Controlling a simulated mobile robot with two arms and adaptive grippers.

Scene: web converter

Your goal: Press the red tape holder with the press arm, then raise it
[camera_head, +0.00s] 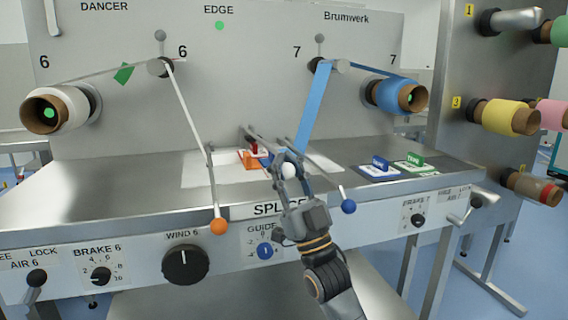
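The red tape holder (254,147) is a small red piece on the splice table, beside an orange block (249,162). It is partly hidden by a slim grey bar, which seems to be the press arm (262,140). This bar runs down to the right toward a white ball knob (288,171). My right gripper (287,165) comes in from below, with its fingers on both sides of the white knob, and looks shut on it. The fingers hide the knob's joint with the bar. I cannot tell whether the bar touches the red holder. My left gripper is out of view.
A lever with an orange knob (218,226) stands left of my arm and a lever with a blue knob (348,206) right of it. White and blue webs run down from rollers above. Blue (378,170) and green (414,164) tagged trays sit at right. The table's left part is clear.

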